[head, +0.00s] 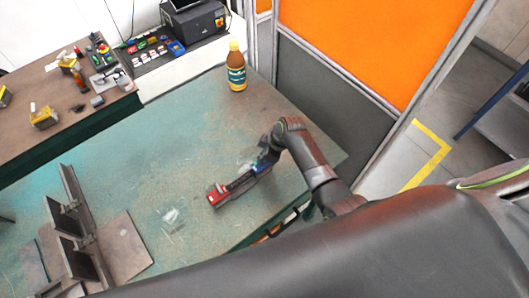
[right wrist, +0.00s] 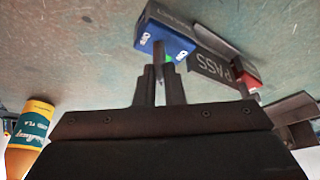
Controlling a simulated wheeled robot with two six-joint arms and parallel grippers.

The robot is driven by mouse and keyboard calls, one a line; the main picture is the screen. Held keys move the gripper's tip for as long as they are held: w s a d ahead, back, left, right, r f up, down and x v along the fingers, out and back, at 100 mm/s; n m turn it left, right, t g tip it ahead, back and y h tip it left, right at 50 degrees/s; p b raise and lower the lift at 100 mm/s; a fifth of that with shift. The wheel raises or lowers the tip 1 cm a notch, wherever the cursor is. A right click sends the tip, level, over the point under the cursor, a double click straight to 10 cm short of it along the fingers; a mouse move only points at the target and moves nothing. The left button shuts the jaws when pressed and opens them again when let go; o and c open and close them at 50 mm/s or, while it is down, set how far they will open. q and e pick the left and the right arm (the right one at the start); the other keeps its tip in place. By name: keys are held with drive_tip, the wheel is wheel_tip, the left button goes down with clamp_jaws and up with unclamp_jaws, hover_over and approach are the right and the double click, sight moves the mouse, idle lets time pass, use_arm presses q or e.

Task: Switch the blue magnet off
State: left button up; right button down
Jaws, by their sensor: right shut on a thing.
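The blue magnet (head: 262,167) sits at the right end of a dark bar (head: 240,183) on the green table, with a red magnet (head: 217,196) at the bar's other end. In the right wrist view the blue magnet (right wrist: 166,34) has a white mark on its face, and the bar reads PASS (right wrist: 215,68). My right gripper (right wrist: 160,72) is at the blue magnet's near side, its fingers close together on a small grey lever (right wrist: 160,52). A bit of green shows beside the lever. The fingertips partly hide the lever. My left gripper is not in view.
An orange-brown bottle (head: 237,70) stands at the table's back edge. Clear pieces (head: 171,217) lie left of the bar, and a grey metal fixture (head: 82,240) stands at left. A side bench (head: 55,110) holds several small items. Bare table lies behind the bar.

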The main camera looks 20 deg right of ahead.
drive_tip(key=m+t+h, duration=0.1)
drive_tip(key=m, duration=0.3)
drive_tip(key=shift+s+a, duration=0.1)
drive_tip(key=shift+m+t+h, duration=0.5)
drive_tip(key=shift+m+h, duration=0.1)
drive_tip(key=shift+m, duration=1.1)
drive_tip(key=c, duration=1.5)
unclamp_jaws()
drive_tip(key=shift+r, duration=0.1)
drive_tip(key=shift+s+r, duration=0.2)
drive_tip(key=shift+r, duration=0.25)
drive_tip(key=b+v, duration=0.2)
drive_tip(key=v, duration=1.4)
drive_tip(key=shift+r, duration=0.15)
